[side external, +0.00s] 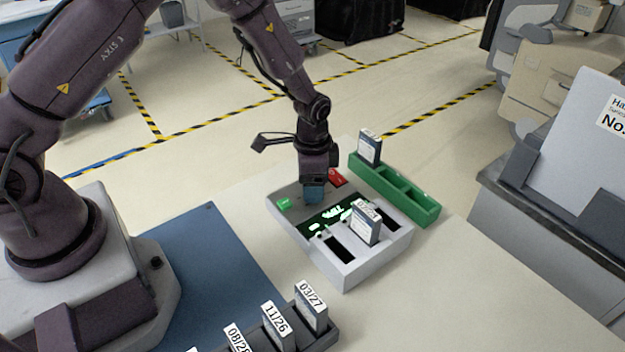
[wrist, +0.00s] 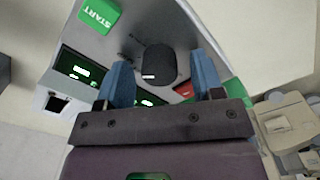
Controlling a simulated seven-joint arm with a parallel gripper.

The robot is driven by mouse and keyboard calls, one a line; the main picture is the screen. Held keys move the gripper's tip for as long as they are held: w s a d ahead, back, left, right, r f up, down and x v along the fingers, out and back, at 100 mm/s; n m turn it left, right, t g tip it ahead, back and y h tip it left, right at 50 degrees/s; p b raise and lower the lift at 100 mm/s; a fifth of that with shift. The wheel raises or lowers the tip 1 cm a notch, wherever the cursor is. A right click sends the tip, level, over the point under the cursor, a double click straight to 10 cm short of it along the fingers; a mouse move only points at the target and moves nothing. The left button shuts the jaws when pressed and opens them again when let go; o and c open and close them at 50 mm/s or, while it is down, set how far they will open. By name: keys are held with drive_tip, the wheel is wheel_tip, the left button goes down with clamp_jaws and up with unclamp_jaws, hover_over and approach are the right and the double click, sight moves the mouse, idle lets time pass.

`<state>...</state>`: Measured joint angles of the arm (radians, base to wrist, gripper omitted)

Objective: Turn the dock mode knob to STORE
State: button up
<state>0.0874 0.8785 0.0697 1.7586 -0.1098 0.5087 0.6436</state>
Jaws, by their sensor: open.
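The dock (side external: 345,268) is a light grey box on the table with a green START button, a red button, a lit green display and slots. The dark round mode knob (wrist: 159,64) shows in the wrist view with a white mark on its near side. The labels around it are too small to read. My gripper (side external: 313,196) points down over the dock's far part and hides the knob in the side view. In the wrist view its blue fingers (wrist: 164,80) are open, one on each side of the knob. I cannot tell whether they touch it.
A battery-like module (side external: 364,224) stands in a dock slot. A green rack (side external: 430,212) behind the dock holds another module (side external: 369,148). A dark rack (side external: 322,335) with several dated modules stands at the front. A blue mat (side external: 215,270) lies left of the dock.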

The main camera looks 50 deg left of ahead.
drive_tip(key=c, duration=0.9)
drive_tip(key=shift+n, duration=0.4)
drive_tip(key=n, duration=0.3)
drive_tip(key=shift+n, duration=0.3)
drive_tip(key=shift+a+n, duration=0.15)
drive_tip(key=shift+n, duration=2.05)
drive_tip(key=o, duration=0.9)
